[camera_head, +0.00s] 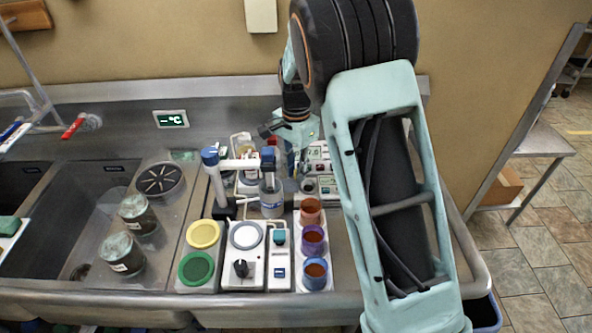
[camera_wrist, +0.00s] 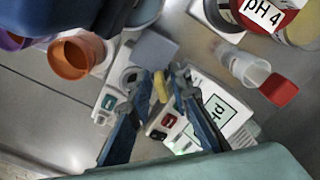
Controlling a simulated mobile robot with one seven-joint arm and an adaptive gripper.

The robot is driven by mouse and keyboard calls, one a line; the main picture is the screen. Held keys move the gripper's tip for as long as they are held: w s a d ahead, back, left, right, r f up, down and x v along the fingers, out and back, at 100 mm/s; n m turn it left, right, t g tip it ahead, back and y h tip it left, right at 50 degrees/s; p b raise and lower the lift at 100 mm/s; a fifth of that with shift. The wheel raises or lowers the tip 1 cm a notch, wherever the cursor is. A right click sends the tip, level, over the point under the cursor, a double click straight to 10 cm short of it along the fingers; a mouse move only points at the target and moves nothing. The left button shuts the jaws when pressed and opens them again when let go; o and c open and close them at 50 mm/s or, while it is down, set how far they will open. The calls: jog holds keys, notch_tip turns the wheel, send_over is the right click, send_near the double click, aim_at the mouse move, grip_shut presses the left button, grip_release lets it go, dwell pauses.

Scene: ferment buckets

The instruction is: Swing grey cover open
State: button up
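A flat grey square panel (camera_wrist: 154,50), which looks like the grey cover, shows in the wrist view beside a small white instrument with a round opening (camera_wrist: 130,76). The panel looks raised from the opening, but its exact angle is unclear. In the head view that instrument (camera_head: 309,187) sits just below my gripper (camera_head: 292,168), and the panel is hard to make out. In the wrist view my gripper (camera_wrist: 168,76) points down with a narrow gap between its fingertips, below and right of the panel. I see no contact with the panel.
A white pH meter (camera_wrist: 222,108) lies close to the right finger. An orange cup (camera_head: 310,211), a purple cup (camera_head: 312,240) and a blue cup (camera_head: 314,273) stand in front. A clear bottle (camera_head: 271,200) and a white-armed stand (camera_head: 214,185) are to the left.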

jog(key=shift+o, duration=0.2)
notch_tip(320, 180, up, 12)
dwell(0.5)
dwell(0.4)
